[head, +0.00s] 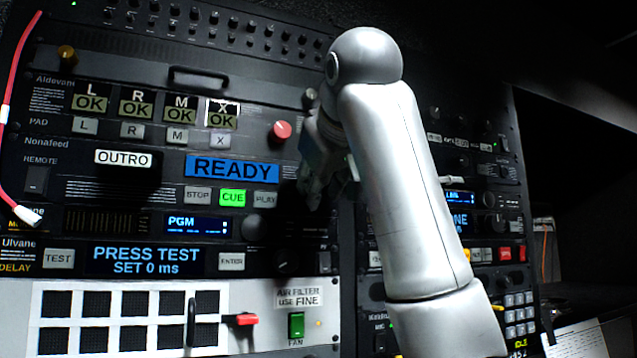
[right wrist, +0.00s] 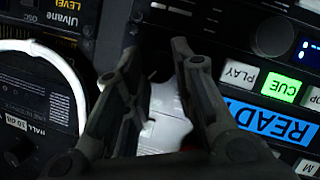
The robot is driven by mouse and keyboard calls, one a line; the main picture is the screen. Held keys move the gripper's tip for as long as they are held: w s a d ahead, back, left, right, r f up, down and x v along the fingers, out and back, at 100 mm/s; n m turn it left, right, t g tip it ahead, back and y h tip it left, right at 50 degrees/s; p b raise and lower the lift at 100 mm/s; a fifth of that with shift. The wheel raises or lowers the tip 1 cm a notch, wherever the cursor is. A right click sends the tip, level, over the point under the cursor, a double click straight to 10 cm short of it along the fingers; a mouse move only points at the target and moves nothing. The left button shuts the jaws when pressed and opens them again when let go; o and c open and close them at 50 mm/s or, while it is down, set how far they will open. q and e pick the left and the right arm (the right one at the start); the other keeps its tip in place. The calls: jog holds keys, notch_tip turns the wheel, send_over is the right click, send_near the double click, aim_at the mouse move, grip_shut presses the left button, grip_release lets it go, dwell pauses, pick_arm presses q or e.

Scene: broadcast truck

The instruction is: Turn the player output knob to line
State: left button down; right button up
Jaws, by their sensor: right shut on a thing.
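My right arm comes in from the right in the head view. Its dark right gripper (head: 322,165) is at the right end of the Nonafeed player panel, beside the blue READY display (head: 232,168). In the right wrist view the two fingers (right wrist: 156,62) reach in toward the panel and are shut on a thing. It appears to be the player output knob, but fingers and glare hide it, so its pointer and markings cannot be read. The READY display also shows in the right wrist view (right wrist: 272,122). My left gripper is not in view.
A red knob (head: 281,131) sits just left of my gripper. The STOP, lit green CUE (head: 232,198) and PLAY buttons are below READY. A dark round knob (head: 253,228) is lower. A red cable (head: 14,90) hangs at far left.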

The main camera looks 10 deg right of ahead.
jog(key=shift+w+f+m+g+y, duration=0.1)
jog(key=shift+f+m+g+y, duration=0.25)
jog(key=shift+m+y, duration=0.35)
jog(key=shift+r+m, duration=0.1)
jog(key=shift+m, duration=0.2)
jog(key=o, duration=1)
jog(key=shift+r, duration=0.15)
jog(key=shift+o, duration=0.2)
jog(key=shift+d, duration=0.1)
jog(key=s+d+r, duration=0.1)
jog(key=s, duration=1.4)
